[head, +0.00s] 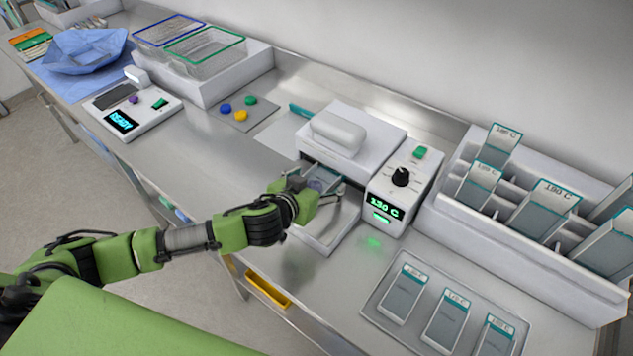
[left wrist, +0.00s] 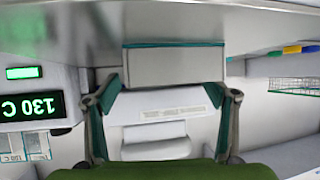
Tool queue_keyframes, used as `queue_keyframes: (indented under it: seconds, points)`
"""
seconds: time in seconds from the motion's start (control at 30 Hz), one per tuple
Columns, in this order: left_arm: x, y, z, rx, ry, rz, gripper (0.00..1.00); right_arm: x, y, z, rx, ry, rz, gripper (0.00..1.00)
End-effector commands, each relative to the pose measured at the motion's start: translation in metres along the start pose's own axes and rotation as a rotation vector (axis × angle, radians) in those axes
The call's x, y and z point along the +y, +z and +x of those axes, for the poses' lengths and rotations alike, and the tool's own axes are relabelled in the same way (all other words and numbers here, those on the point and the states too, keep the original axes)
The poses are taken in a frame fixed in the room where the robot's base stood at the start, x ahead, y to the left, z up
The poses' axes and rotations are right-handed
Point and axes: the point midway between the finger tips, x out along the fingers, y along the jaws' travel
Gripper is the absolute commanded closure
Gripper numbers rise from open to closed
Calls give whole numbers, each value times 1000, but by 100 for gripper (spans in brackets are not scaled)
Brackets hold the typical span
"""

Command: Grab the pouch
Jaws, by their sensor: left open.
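A pale grey pouch with a teal edge (left wrist: 174,66) shows in the left wrist view, just beyond the fingertips. In the head view the pouch (head: 323,176) is at the front of the white sealer (head: 372,135), partly hidden by my gripper. My left gripper (head: 326,197) is at the sealer's front. In the left wrist view its two fingers (left wrist: 165,92) stand wide apart, one toward each side of the pouch. I cannot tell whether they touch it. My right gripper is in neither view.
The sealer's display reads 130 C. A shallow white tray (head: 325,238) lies below my gripper. A rack of labelled pouches (head: 535,235) stands at the right, and a flat tray (head: 378,318) with more pouches lies in front. Wire baskets (head: 205,50) are at the back left.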

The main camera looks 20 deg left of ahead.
Motion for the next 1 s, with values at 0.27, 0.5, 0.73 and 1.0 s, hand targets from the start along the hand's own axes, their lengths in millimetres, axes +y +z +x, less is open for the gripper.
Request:
queue_keyframes:
  seconds: [0.27, 0.5, 0.73, 1.0]
  points:
    - [0, 0, 2, 0, 0, 1, 25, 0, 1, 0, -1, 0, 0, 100]
    - [0, 1, 2, -1, -1, 1, 66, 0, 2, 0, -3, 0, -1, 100]
    - [-1, 0, 2, -1, -3, 1, 66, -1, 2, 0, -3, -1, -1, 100]
    - [-1, 0, -2, 0, -3, 0, 66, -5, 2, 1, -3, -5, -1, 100]
